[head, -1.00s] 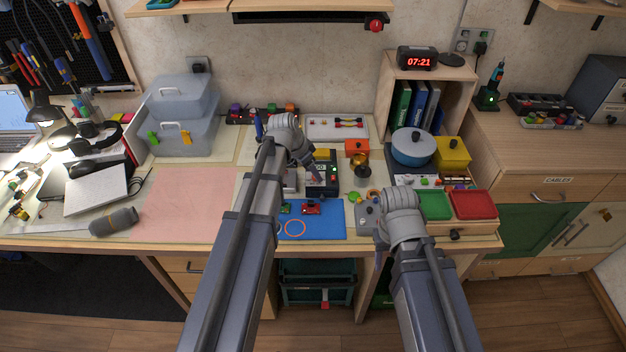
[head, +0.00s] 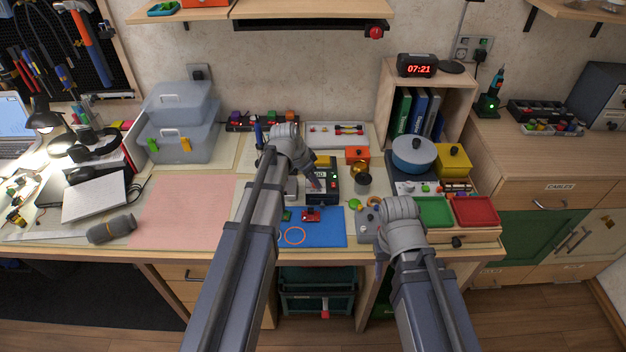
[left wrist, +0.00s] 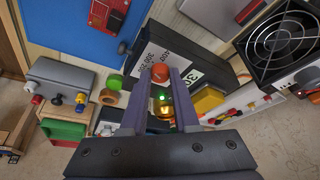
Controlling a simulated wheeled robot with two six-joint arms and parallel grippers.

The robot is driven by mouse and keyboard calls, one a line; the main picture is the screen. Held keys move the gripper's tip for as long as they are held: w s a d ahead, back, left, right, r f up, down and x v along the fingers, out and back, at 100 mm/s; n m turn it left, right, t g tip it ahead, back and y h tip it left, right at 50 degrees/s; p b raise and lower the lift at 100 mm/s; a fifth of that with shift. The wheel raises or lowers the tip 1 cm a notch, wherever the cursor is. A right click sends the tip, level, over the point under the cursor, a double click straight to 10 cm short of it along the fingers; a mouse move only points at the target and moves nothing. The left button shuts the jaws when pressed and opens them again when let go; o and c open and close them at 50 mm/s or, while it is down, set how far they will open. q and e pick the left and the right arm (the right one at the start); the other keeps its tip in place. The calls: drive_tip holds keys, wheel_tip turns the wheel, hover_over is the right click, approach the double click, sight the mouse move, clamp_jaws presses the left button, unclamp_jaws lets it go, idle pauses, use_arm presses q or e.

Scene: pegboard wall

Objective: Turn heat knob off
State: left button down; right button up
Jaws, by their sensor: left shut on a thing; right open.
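A black soldering-station-like box (head: 331,168) with a pale display stands on the bench. It also shows in the left wrist view (left wrist: 205,52), with printed numbers and a lit green light. My left gripper (head: 320,184) is at the box's front. In the left wrist view, its two fingers (left wrist: 161,76) are closed on a red-orange knob (left wrist: 160,73) on the box's face. The knob's pointer and setting cannot be made out. My right gripper (head: 380,246) is low over the bench front, beside a grey box, mostly hidden by its own wrist, and empty.
A blue mat (head: 325,236) with a small red part lies in front of the box. A grey control box (head: 366,218), green tray (head: 433,212) and red tray (head: 474,210) are to the right. The pink mat (head: 185,205) at left is clear.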

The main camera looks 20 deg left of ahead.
idle(0.4)
use_arm(q)
drive_tip(key=n, duration=0.2)
drive_tip(key=n+t+y, duration=0.1)
drive_tip(key=n, duration=0.1)
drive_tip(key=shift+s+d+n+y, duration=0.15)
drive_tip(key=shift+d+n+y, duration=0.05)
drive_tip(key=shift+n+y, duration=0.1)
drive_tip(key=n, duration=0.1)
drive_tip(key=n+y, duration=0.1)
drive_tip(key=n, duration=0.1)
drive_tip(key=n+y, duration=0.1)
drive_tip(key=n, duration=0.1)
drive_tip(key=shift+d, duration=0.25)
drive_tip(key=n, duration=0.2)
drive_tip(key=n+y, duration=0.1)
drive_tip(key=n, duration=0.1)
drive_tip(key=n+y, duration=0.1)
drive_tip(key=shift+w+d+n+g, duration=0.2)
drive_tip(key=shift+w+n+g, duration=0.05)
drive_tip(key=shift+n+g, duration=0.15)
drive_tip(key=n+g+y, duration=0.1)
drive_tip(key=n, duration=0.3)
drive_tip(key=shift+d, duration=0.1)
drive_tip(key=shift+n+g, duration=0.3)
drive_tip(key=shift+n, duration=0.1)
drive_tip(key=c, duration=0.7)
unclamp_jaws()
drive_tip(key=shift+o, duration=0.2)
